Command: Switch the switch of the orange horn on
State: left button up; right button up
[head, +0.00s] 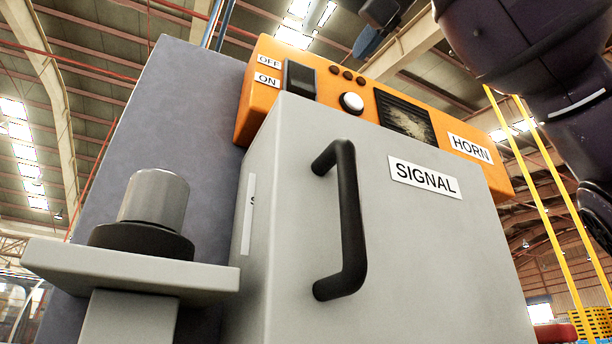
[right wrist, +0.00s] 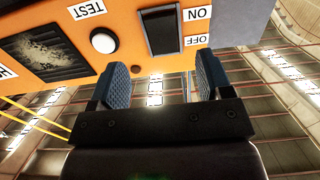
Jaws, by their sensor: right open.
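I cannot tell which side is pressed in. In the right wrist view, turned upside down, the switch (right wrist: 160,31) lies just beyond the fingertips. My right gripper (right wrist: 162,64) is open and empty, its blue padded fingers apart, lined up with the switch and not visibly touching it. In the head view it shows partly at the top edge. My left gripper is not in view.
A white round button (head: 351,102), small dark lamps and a dark grille (head: 406,121) share the panel. Below is the SIGNAL cabinet (head: 400,250) with a protruding black handle (head: 347,220). A metal knob (head: 153,198) stands on a ledge at the left.

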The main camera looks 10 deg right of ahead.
aim_at(304, 86)
jog(key=p+x, duration=0.2)
jog(key=x, duration=0.5)
jog(key=shift+w, duration=0.15)
jog(key=shift+x, duration=0.9)
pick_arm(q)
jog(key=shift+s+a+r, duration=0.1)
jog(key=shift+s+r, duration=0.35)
pick_arm(e)
jog(key=shift+f, duration=0.1)
